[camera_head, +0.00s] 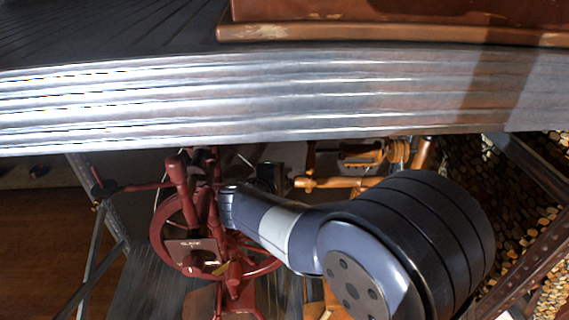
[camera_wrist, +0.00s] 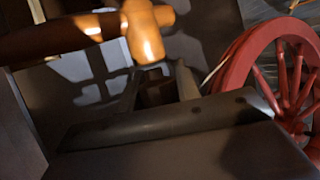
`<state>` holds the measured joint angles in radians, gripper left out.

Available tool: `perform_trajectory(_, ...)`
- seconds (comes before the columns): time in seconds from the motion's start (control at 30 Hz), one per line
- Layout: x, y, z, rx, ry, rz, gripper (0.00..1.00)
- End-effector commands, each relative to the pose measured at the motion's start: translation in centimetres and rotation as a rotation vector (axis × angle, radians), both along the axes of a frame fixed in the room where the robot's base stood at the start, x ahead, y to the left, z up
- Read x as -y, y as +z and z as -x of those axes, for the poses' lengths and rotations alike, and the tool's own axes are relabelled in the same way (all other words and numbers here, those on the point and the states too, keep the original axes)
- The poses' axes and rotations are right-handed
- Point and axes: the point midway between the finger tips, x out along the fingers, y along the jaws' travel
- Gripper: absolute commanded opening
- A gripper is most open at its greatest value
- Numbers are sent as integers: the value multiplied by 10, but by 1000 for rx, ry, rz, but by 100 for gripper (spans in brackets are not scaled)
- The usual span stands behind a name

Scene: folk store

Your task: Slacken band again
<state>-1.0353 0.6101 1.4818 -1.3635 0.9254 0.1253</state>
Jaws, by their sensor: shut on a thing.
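A dark red spinning wheel (camera_head: 168,232) stands left of centre in the head view, with a small lettered plate (camera_head: 190,252) on its front. Its spoked wheel (camera_wrist: 252,50) is at the right in the wrist view. A pale cord, which looks like the band (camera_wrist: 218,66), runs by its rim. My gripper (camera_wrist: 157,76) is shut on the sunlit, orange-looking wooden knob (camera_wrist: 146,35), at its lower end. The exact contact is in shadow. In the head view my arm reaches into the red wheel's frame, and the fingertips are hidden there.
A ribbed grey shelf edge (camera_head: 280,95) crosses the head view above my arm, with a brown wooden piece (camera_head: 400,32) on it. A lighter wooden spinning device (camera_head: 345,182) stands behind my arm. Metal struts (camera_head: 95,270) stand at left. Wooden floor (camera_head: 40,235) is open at far left.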

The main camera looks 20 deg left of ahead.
Motion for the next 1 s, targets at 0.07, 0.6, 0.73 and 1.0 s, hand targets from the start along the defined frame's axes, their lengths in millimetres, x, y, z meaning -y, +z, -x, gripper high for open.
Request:
perform_trajectory(0.07, 0, 6, 0, -35, -2, 16, 8)
perform_trajectory(0.6, 1, -2, 1, -141, -1, 64, 8)
perform_trajectory(0.73, 1, -3, 1, -143, -1, 65, 8)
perform_trajectory(1.0, 1, -3, 1, -142, -1, 65, 35)
